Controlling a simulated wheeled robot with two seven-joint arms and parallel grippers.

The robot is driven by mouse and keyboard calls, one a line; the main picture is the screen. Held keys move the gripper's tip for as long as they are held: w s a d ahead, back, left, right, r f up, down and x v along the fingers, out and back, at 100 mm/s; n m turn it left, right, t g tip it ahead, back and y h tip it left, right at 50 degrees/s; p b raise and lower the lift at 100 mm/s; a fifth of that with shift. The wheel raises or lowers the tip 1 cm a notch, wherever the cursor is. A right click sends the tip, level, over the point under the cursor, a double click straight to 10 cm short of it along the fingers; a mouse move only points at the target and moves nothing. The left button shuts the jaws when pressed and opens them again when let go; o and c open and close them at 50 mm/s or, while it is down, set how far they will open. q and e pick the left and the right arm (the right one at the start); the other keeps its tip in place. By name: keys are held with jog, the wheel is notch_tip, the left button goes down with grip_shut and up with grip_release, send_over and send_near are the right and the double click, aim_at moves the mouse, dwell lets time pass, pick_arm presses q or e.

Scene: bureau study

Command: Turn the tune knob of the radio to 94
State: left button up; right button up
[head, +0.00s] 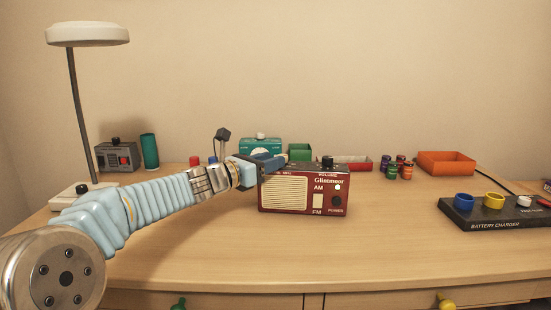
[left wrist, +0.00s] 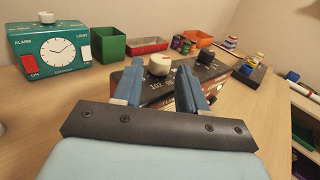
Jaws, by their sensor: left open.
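The radio (head: 297,192) is a dark red box with a cream speaker grille, standing on the desk. It also shows in the left wrist view (left wrist: 158,97), with dial numbers on its top. A pale-topped knob (left wrist: 160,65), seemingly the tune knob, stands on the radio's top; my gripper hides it in the head view. My left gripper (head: 270,163) is open at the radio's top left. In the left wrist view, its blue fingers (left wrist: 159,72) lie on either side of that knob; I cannot tell whether they touch it. The dark volume knob (head: 327,162) is to the right.
A teal alarm clock (head: 260,148), a green box (head: 299,152) and a red tray (head: 352,163) stand behind the radio. A lamp (head: 75,110) is at left, and a battery charger (head: 495,212) at right. The desk (head: 390,220) is clear in front and right of the radio.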

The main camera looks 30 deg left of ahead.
pick_arm(q)
jog(key=shift+x, duration=1.25)
grip_shut()
jog(key=shift+r+h+p, duration=0.15)
jog(key=shift+h+p, duration=0.25)
jog(key=shift+p, duration=0.25)
jog(key=m+g+h+p, duration=0.1)
jog(key=m+h+p, duration=0.1)
jog(key=a+m+g+h+p, duration=0.1)
jog(key=h+p, duration=0.1)
jog(key=p, duration=0.1)
jog(key=shift+w+r+m+h, duration=0.1)
jog(key=shift+w+m+h, duration=0.1)
jog(key=shift+m+h, duration=0.15)
jog(key=shift+w+a+m+g+h+p, duration=0.1)
jog(key=shift+m+g+h+p, duration=0.35)
jog(key=shift+m+g+h, duration=0.35)
jog(key=shift+w+a+f+m+g+h, duration=0.1)
jog(key=shift+m+g+h, duration=0.55)
jog(key=shift+g+h, duration=0.1)
jog(key=shift+w+a+f+m+g+h, duration=0.1)
jog(key=shift+f+m+g+h, duration=0.05)
jog(key=shift+m+g+h, duration=0.55)
